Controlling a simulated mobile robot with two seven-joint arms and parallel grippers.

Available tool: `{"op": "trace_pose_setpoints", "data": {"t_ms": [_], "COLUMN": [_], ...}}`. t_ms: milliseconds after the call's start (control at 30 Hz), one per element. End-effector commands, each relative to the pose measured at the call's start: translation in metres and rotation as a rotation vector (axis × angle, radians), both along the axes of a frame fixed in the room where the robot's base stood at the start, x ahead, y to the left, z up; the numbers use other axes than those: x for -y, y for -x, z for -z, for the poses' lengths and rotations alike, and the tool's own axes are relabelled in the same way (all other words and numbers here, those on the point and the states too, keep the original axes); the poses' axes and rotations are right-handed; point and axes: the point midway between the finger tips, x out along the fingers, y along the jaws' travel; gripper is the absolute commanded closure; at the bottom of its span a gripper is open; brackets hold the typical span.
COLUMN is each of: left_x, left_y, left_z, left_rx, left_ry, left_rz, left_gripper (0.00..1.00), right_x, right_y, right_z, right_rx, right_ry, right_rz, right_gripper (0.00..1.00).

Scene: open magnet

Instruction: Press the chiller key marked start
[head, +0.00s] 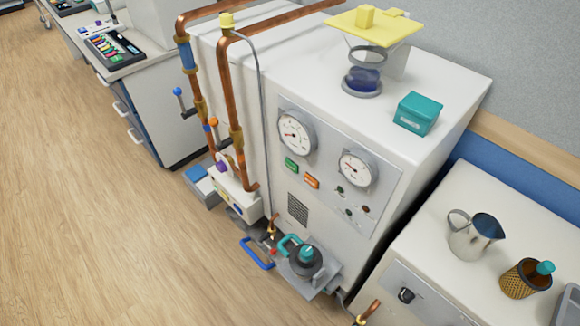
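The chiller is a large white cabinet (270,88) in the middle of the head view. Its sloping front carries a grey panel (337,207) with two round gauges. A green key (291,164) sits below the left gauge (296,133). An orange key (311,181) sits just to the right of the green one, left of the second gauge (357,169). Both keys bear small pale markings that are too small to read, so I cannot tell which says start. Neither gripper is in view, and nothing covers the keys.
Copper pipes (232,100) with valves run down the cabinet's left side. A dark, teal-handled device (303,260) stands low in front. A teal box (418,114) and a yellow-lidded glass vessel (363,80) stand on top. A metal jug (474,237) stands at right. The floor at left is clear.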

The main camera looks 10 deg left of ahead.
Motion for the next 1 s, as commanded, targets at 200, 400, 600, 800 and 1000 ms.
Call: {"op": "trace_pose_setpoints", "data": {"t_ms": [200,400,600,800,1000], "left_x": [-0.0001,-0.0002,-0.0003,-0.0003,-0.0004], "left_y": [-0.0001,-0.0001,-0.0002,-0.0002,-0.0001], "left_z": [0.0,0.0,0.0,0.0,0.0], "left_rx": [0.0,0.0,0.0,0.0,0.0], "left_ry": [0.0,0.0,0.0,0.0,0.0], "left_rz": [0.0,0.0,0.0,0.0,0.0], "left_gripper": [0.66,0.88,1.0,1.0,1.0], "right_x": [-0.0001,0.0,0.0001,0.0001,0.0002], "right_y": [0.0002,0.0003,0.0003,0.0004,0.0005], "right_z": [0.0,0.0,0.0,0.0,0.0], "right_rx": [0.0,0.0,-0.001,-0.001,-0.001], "right_ry": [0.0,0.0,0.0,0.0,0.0], "right_rz": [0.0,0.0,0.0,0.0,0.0], "right_gripper": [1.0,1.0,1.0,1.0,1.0]}}
